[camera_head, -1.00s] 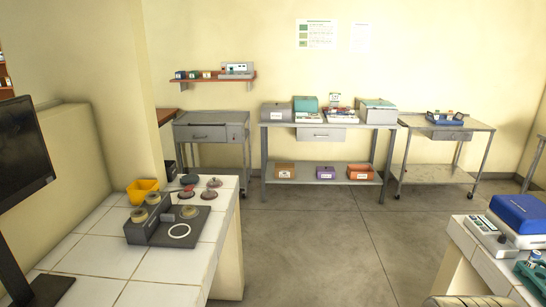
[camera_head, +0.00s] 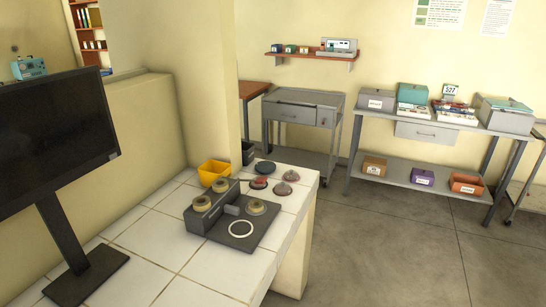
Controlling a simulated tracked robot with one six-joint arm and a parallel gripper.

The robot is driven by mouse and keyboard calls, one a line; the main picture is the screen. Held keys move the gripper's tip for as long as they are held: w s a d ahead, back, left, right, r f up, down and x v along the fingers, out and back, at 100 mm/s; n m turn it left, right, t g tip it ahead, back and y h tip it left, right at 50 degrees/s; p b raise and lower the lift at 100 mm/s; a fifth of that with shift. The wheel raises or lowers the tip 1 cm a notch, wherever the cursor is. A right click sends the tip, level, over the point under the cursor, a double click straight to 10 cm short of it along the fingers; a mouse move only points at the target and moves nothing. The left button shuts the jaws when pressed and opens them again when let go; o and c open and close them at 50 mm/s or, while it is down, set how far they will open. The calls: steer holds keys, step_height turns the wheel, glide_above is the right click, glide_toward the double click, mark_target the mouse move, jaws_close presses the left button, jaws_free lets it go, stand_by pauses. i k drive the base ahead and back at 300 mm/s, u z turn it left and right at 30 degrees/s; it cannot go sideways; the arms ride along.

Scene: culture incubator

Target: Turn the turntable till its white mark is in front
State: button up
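I cannot pick out for certain a turntable with a white mark. A dark grey device (camera_head: 214,230) sits on the white tiled counter (camera_head: 150,262), with a flat base and a raised block. It carries several tan, roller-like round parts (camera_head: 256,207) and a white ring (camera_head: 241,228) lies flat on its base. Behind it are a dark round disc (camera_head: 265,168) and small reddish round pieces (camera_head: 259,182). Any white mark on these is too small to tell. My gripper is not in view.
A yellow bin (camera_head: 214,172) stands behind the device. A black monitor (camera_head: 57,150) stands on the counter at left. A grey cart (camera_head: 300,115) and a steel table (camera_head: 425,195) with boxes stand at the back wall. Grey floor (camera_head: 400,255) is open at right.

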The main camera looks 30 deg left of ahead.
mark_target(265, 166)
steer(key=i, duration=3.1)
steer(key=u, duration=2.1)
